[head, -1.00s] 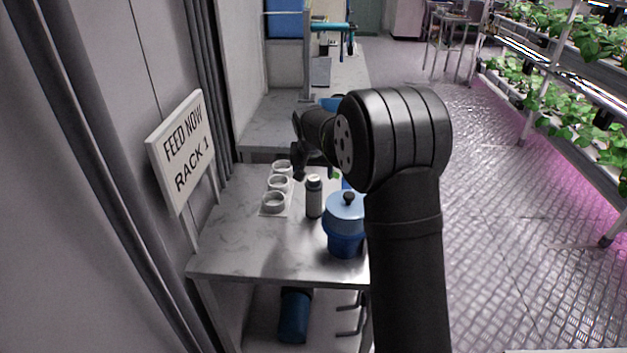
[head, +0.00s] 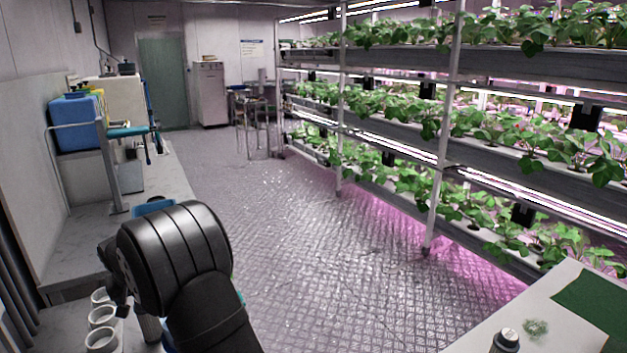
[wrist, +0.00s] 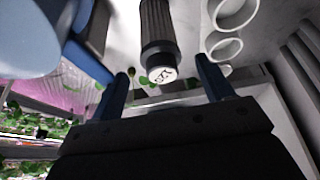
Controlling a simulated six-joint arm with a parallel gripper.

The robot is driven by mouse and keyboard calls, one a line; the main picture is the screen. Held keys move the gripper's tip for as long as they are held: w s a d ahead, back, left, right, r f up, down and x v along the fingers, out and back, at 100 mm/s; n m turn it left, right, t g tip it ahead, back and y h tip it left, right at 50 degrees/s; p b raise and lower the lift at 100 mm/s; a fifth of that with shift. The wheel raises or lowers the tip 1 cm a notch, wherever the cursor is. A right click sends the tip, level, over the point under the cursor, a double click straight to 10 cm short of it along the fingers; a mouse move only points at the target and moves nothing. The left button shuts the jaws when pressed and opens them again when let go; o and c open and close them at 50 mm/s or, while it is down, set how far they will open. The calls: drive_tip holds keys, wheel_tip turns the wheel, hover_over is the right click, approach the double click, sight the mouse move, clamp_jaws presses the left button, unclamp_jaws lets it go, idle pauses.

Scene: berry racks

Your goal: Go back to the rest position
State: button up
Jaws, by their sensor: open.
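My gripper shows in the wrist view (wrist: 168,92), with its two blue-edged fingers spread apart and nothing between them. A dark ribbed bottle with a pale marked cap (wrist: 160,40) stands just beyond the fingers, apart from them. In the head view my arm's black joint covers most of the near bench at the lower left. The gripper itself is mostly hidden there behind the arm.
White cups (head: 102,316) stand in a row on the near bench; cups also show in the wrist view (wrist: 228,47). Planted racks (head: 400,140) line the right. A white table (head: 500,320) with a green mat (head: 597,300) and a capped bottle (head: 505,341) is lower right. Open floor (head: 290,240) lies between.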

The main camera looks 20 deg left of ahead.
drive_tip(key=x, duration=0.6)
drive_tip(key=shift+w+f, duration=0.1)
drive_tip(key=shift+f, duration=0.2)
drive_tip(key=shift+a+r, duration=0.15)
drive_tip(key=shift+r, duration=1.3)
